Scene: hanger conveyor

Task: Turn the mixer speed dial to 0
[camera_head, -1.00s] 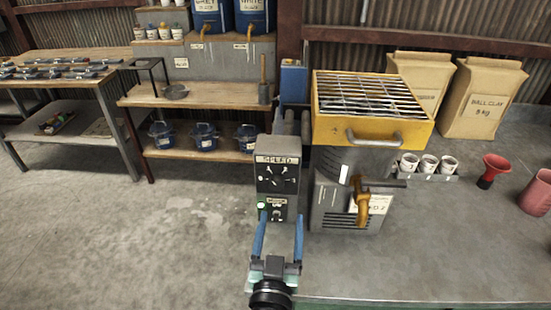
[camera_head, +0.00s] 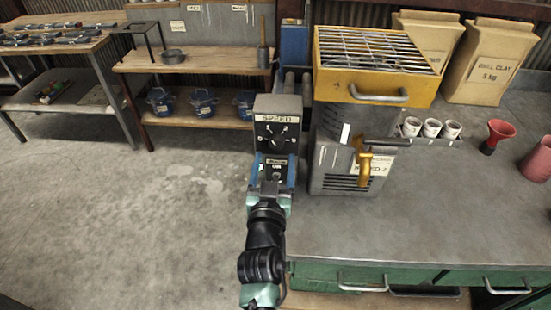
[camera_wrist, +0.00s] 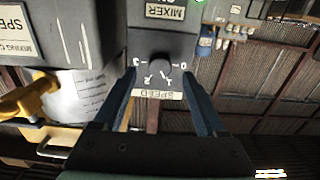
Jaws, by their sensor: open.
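The grey mixer control box (camera_head: 265,107) stands at the bench's left edge, with a SPEED label above a round dark dial (camera_head: 277,139). In the wrist view the box appears upside down, and the dial (camera_wrist: 160,66) sits in the middle with marks around it. Its exact setting is too small to read. My gripper (camera_head: 272,160) is in front of the box's face. In the wrist view my gripper (camera_wrist: 159,72) is open, with one blue finger on each side of the dial. I see no finger touching the dial, and nothing is held.
The grey mixer body (camera_head: 345,165) with a yellow spout stands just right of the box, under a yellow grate hopper (camera_head: 375,80). White cups (camera_head: 432,127) and a red funnel (camera_head: 497,135) stand farther right. The front bench top is clear.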

